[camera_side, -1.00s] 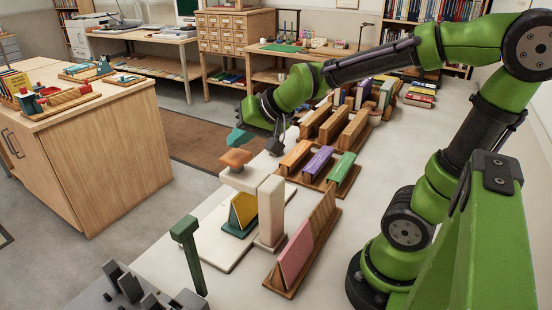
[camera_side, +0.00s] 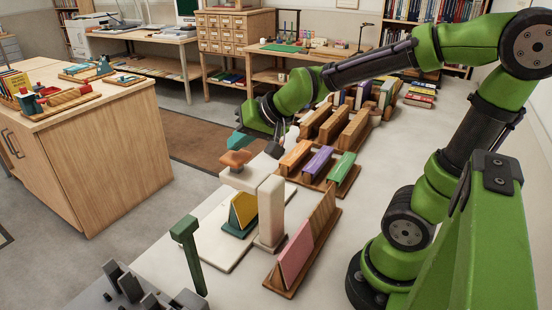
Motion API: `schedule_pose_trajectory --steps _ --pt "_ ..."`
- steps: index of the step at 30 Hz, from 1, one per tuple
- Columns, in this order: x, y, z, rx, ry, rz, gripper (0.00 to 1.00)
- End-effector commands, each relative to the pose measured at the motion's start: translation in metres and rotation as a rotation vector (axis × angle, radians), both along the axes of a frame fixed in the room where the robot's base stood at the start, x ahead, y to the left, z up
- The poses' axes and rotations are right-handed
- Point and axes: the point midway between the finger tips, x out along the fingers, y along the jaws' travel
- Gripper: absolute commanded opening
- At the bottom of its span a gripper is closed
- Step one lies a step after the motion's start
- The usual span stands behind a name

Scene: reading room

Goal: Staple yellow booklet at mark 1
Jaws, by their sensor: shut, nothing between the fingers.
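The yellow booklet (camera_side: 245,207) rests tilted on a green saddle (camera_side: 238,229), on a pale base board. Beside and above it stands a cream stapler frame (camera_side: 271,212) with an orange-brown pad (camera_side: 235,158) on top of its arm. My gripper (camera_side: 274,149) is shut and empty, pointing down, above and to the right of the pad and apart from it as seen here. A teal piece (camera_side: 240,139) shows left of my gripper; I cannot tell what it belongs to. No mark number is legible, and the booklet's far side is hidden.
A wooden rack (camera_side: 328,183) with orange, purple and green booklets stands behind the stapler. A pink booklet (camera_side: 296,253) leans on a wooden stand at the front right. A green post (camera_side: 188,254) stands front left. Another rack (camera_side: 350,135) and books are farther back.

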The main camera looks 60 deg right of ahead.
Motion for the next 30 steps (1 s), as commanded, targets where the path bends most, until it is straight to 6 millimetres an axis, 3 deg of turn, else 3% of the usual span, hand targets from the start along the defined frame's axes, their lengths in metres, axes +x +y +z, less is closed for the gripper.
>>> schedule_pose_trajectory --steps 30 --pt "0.0003 0.0004 -0.0095 0.002 -0.001 0.002 0.0"
